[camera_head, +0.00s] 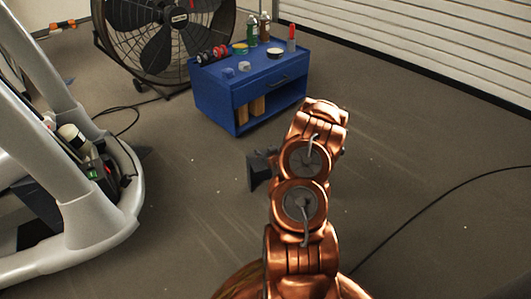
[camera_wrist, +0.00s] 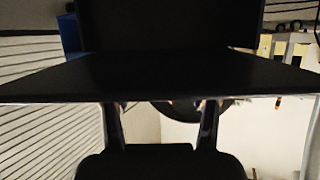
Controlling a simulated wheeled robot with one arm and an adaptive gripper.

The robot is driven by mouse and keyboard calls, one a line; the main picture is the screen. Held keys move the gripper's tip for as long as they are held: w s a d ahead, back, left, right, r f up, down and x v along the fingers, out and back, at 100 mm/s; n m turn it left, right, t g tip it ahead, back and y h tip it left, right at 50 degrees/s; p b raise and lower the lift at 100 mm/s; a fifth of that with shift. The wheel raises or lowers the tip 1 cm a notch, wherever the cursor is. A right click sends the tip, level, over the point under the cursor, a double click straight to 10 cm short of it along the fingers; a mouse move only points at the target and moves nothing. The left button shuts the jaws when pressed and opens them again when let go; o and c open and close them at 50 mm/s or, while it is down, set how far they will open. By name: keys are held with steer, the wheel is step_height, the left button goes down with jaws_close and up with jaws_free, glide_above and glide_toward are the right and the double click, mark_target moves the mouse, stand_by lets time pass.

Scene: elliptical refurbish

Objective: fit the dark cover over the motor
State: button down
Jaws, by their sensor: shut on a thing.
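The dark cover (camera_wrist: 160,78) fills the middle of the wrist view as a broad black panel, with a second black face rising above it. My gripper (camera_wrist: 162,106) is shut on its near edge, with one finger showing on each side. In the head view, my arm hides most of the gripper. A dark piece (camera_head: 260,170) shows left of the arm; I cannot tell how much of it is cover or gripper. The motor area (camera_head: 78,138) is inside the open base of the grey elliptical at left, well apart from my gripper. Frame parts partly hide it.
A blue cart (camera_head: 262,88) with bottles, tape rolls and small items stands behind my arm. A large black fan (camera_head: 165,35) is behind it to the left. A cable (camera_head: 440,205) crosses the floor at right. The floor between the elliptical and my arm is mostly clear.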

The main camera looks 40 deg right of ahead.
steer(key=shift+c, duration=1.3)
jaws_free()
steer(key=shift+f, duration=0.1)
